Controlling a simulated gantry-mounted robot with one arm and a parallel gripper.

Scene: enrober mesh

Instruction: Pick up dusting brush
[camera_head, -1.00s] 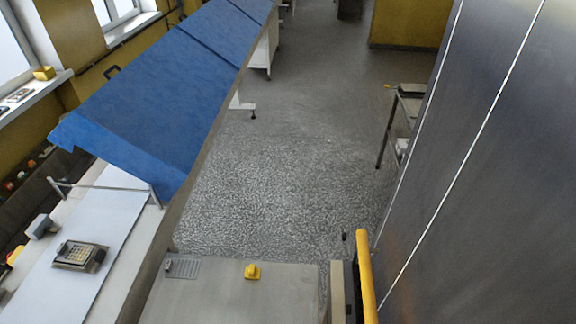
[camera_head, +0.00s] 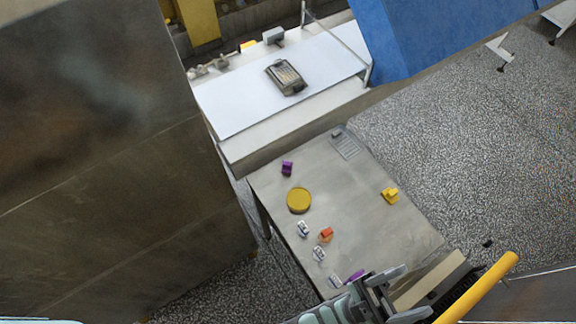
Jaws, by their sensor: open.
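I cannot make out with certainty which thing is the dusting brush. The grey metal table (camera_head: 365,215) holds several small things, too small to identify surely. Among them are a yellow piece (camera_head: 390,196) at the right and an orange-red piece (camera_head: 326,233) in the lower left. A purple block (camera_head: 287,167) lies near the far left edge, and another purple thing (camera_head: 356,276) is partly hidden beside my gripper. My gripper (camera_head: 416,290) is at the table's near end, low in the picture, with its jaws apart and nothing seen between them.
A round yellow disc (camera_head: 299,200) and small white-and-blue pieces (camera_head: 303,229) lie along the table's left side. A grey grate (camera_head: 346,143) is at the far end. Beyond is a white belt (camera_head: 235,105) with a keypad device (camera_head: 286,77). A yellow rail (camera_head: 482,287) stands lower right.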

